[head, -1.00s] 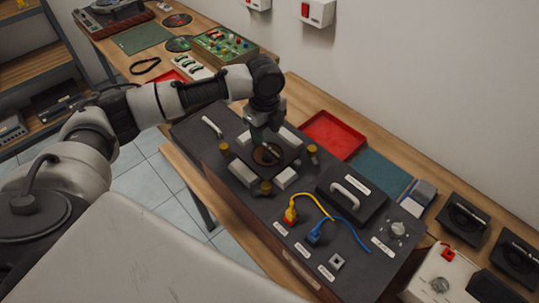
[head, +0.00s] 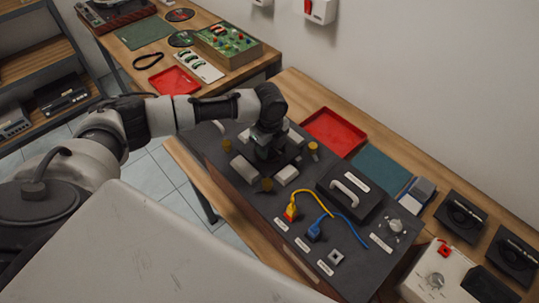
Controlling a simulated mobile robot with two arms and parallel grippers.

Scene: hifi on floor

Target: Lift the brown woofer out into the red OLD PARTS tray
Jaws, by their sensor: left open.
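The brown woofer is hidden now under my left gripper (head: 264,154), amid the yellow knobs and pale blocks on the dark panel (head: 225,144). My left gripper points down over the woofer's spot and is open; its fingertips are hard to make out, and I cannot tell whether they touch the woofer. An empty red tray (head: 334,132) lies on the wooden bench behind the panel. A second red tray (head: 175,81) lies on the far table at the upper left. I can read no OLD PARTS label on either. My right gripper is out of view.
Yellow knobs (head: 313,148) and pale blocks (head: 286,175) stand close around the gripper. A black plate with a handle (head: 347,190), a yellow cable (head: 314,197) and a blue cable (head: 340,212) are to the right. A teal mat (head: 381,170) lies beside the near red tray.

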